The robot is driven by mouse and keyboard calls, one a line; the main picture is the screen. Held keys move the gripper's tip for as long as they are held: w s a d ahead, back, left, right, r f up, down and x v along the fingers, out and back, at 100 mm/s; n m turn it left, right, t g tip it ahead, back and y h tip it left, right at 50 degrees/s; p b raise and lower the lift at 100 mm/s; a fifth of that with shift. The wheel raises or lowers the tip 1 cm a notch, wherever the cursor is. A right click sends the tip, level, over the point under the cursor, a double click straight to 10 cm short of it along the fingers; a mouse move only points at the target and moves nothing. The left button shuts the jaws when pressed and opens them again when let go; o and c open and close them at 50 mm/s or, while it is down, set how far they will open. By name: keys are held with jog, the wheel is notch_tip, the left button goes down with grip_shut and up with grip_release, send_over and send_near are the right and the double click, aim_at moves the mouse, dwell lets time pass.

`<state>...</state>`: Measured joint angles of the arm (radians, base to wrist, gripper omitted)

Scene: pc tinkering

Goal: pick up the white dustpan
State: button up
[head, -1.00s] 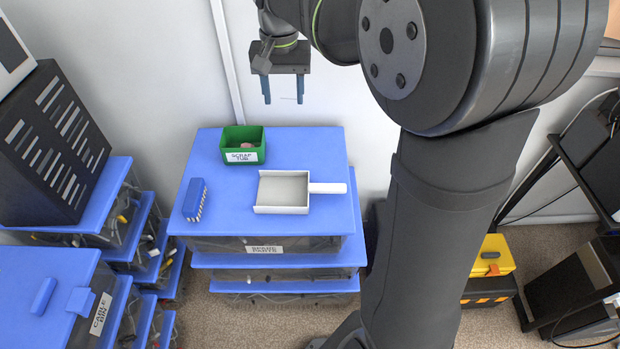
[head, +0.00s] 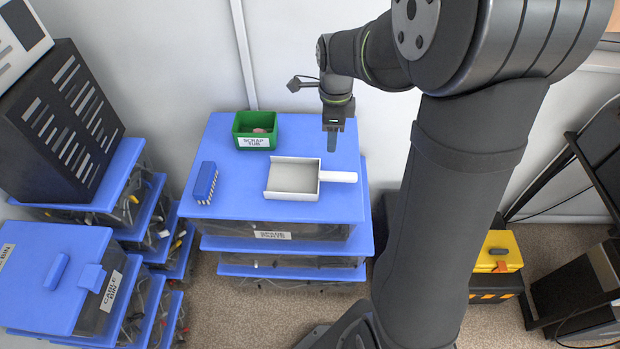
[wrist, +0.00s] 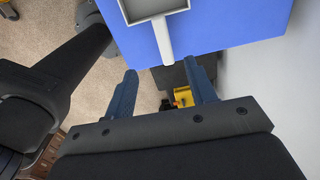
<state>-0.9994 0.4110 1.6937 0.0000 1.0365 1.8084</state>
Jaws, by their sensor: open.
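The white dustpan (head: 292,178) lies flat on the blue lid of the stacked bins, its handle pointing right to the lid's right edge. It also shows at the top of the wrist view (wrist: 163,40), with the handle end coming down toward the space between the fingers. My gripper (head: 332,150) hangs above the handle side of the dustpan, pointing down, with its fingers in line in the head view. In the wrist view my gripper (wrist: 162,88) is open and empty, its blue fingers apart. It does not touch the dustpan.
A green scrap tub (head: 254,143) stands behind the dustpan. A blue brush (head: 205,183) lies to its left. The bin stack's blue lid (head: 240,208) is clear at the front. More lidded bins (head: 60,285) and a black slotted case (head: 55,130) stand at the left. A yellow toolbox (head: 497,250) is on the floor.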

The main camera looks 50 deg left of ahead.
aim_at(329, 174)
notch_tip(329, 174, down, 17)
jog(key=shift+a+f, duration=0.1)
jog(key=shift+w, duration=0.1)
grip_shut()
dwell(0.6)
